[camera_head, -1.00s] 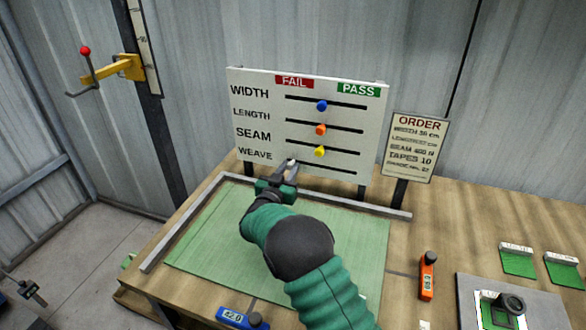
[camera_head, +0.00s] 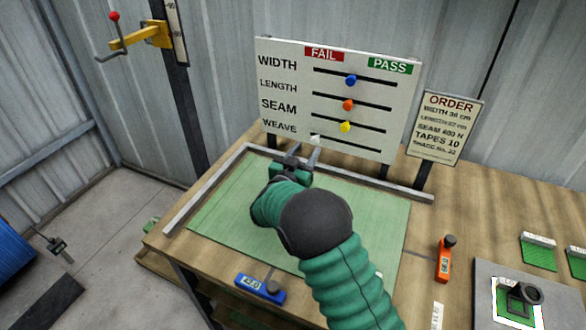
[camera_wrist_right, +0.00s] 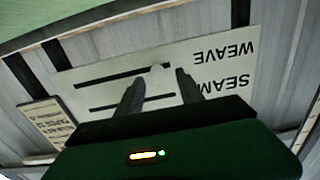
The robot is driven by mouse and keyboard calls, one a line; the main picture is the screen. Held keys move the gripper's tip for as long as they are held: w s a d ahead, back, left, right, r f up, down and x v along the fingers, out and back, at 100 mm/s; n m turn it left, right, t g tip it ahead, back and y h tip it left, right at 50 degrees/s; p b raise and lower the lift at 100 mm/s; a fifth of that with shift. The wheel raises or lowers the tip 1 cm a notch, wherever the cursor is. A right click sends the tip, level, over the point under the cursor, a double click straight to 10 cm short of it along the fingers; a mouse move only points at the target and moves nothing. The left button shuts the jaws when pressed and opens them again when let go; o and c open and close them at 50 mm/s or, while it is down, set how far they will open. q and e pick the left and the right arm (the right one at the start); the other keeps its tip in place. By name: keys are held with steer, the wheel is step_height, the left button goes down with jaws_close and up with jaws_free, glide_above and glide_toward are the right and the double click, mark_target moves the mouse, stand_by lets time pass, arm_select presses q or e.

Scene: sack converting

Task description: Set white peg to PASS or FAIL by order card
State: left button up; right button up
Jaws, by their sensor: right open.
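The white peg (camera_head: 315,139) sits at the left end of the WEAVE slot, on the FAIL side of the white board (camera_head: 290,95). It also shows, upside down, in the wrist view (camera_wrist_right: 157,69). My right gripper (camera_head: 303,154) is open just below and in front of the peg. In the wrist view the peg shows beyond and between its two fingertips (camera_wrist_right: 158,82), apparently ungripped. The order card (camera_head: 444,128) stands right of the board and reads WIDTH 36 cm and TAPES 10; its last line is too small to read surely. My left gripper is not in view.
Blue (camera_head: 351,80), orange (camera_head: 347,105) and yellow (camera_head: 345,127) pegs sit mid-slot above. A green sheet (camera_head: 370,225) lies below the board. A blue gauge (camera_head: 259,289), an orange gauge (camera_head: 444,260) and a black magnifier (camera_head: 527,293) stand on the bench.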

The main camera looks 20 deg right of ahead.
steer(key=v, duration=1.2)
steer(key=shift+a, duration=0.25)
steer(key=shift+r, duration=0.1)
